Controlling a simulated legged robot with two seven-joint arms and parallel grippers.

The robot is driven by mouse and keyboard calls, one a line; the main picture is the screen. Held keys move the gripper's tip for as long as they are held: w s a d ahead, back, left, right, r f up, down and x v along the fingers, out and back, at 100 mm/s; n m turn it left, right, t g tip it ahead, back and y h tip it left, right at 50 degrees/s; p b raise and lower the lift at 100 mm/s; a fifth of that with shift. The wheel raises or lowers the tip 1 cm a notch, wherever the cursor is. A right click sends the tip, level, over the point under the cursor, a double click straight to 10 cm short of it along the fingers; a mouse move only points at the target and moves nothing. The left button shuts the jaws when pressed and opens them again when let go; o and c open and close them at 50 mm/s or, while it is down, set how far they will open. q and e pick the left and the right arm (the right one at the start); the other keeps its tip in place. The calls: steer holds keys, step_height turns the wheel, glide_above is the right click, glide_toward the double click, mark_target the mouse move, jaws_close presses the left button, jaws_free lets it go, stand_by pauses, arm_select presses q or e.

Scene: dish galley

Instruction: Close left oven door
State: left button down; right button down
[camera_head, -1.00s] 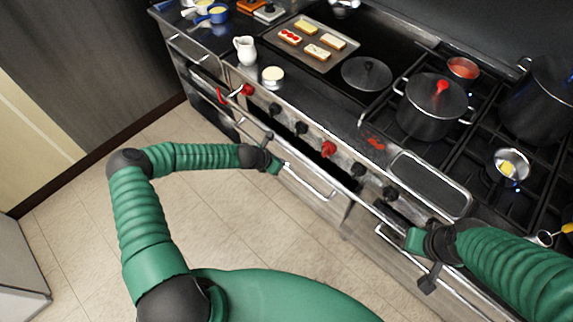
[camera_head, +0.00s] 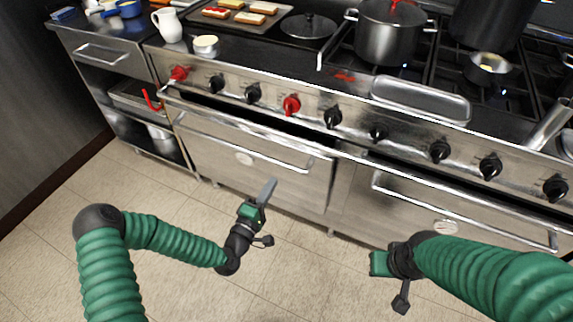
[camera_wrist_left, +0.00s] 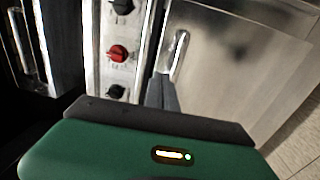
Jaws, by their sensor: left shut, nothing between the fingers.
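The left oven door (camera_head: 215,165) is a steel panel with a long bar handle (camera_head: 262,154) and a round badge. A dark gap shows between its top edge and the rail under the knobs, so it looks slightly ajar. My left gripper (camera_head: 267,190) is shut and empty, in front of the door and below its handle in the picture. In the left wrist view its fingers (camera_wrist_left: 162,92) point toward the door (camera_wrist_left: 225,75) and the handle (camera_wrist_left: 178,52). I cannot tell whether they touch. My right gripper (camera_head: 378,263) is before the right oven door (camera_head: 400,222); its fingers are unclear.
The stove (camera_head: 350,95) has a row of black and red knobs above the doors. A large pot (camera_head: 388,38) and a pan (camera_head: 490,68) stand on top. Open shelves with a tray (camera_head: 130,97) are at the left. The tiled floor (camera_head: 170,195) is clear.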

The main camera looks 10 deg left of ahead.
mark_target(291, 149)
arm_select(q)
steer(key=b+x, duration=0.3)
steer(key=x, duration=0.9)
steer(key=shift+a, duration=0.1)
steer(key=shift+w, duration=0.15)
